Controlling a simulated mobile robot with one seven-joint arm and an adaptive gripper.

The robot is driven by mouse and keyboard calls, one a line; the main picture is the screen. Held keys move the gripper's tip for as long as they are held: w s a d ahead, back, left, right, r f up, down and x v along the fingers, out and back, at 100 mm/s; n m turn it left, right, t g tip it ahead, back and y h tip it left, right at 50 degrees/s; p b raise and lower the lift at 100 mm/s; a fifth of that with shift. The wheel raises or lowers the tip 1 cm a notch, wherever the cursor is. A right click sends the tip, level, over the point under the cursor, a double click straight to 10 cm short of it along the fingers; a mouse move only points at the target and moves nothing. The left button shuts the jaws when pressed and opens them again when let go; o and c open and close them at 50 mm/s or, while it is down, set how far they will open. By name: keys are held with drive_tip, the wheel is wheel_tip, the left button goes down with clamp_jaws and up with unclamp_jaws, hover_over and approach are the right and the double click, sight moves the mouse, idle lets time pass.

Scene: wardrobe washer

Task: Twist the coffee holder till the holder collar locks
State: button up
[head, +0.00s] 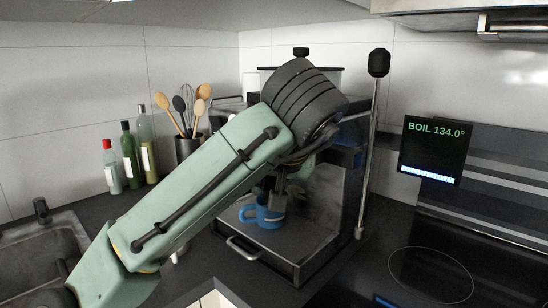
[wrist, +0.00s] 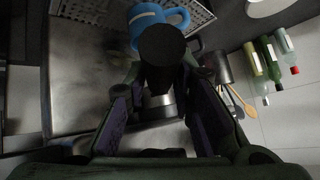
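The coffee machine (head: 329,215) stands in the corner of the counter. My arm reaches across its front in the head view and hides most of the coffee holder and the collar. My gripper (head: 284,188) is low under the wrist there, partly hidden. In the wrist view the black handle of the coffee holder (wrist: 162,58) lies between the two fingers of my gripper (wrist: 162,82). A silver metal part (wrist: 158,101) shows below the handle. The collar's lock state cannot be seen.
A blue mug (head: 262,214) stands on the machine's drip tray, close below my gripper. A tall lever with a black knob (head: 378,63) rises at the machine's right. Bottles (head: 128,155) and a utensil pot (head: 188,149) stand at the left. A sink (head: 42,250) is at far left.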

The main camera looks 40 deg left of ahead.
drive_tip(key=o, duration=0.5)
drive_tip(key=shift+d, duration=0.1)
drive_tip(key=shift+o, duration=0.2)
drive_tip(key=v, duration=1.2)
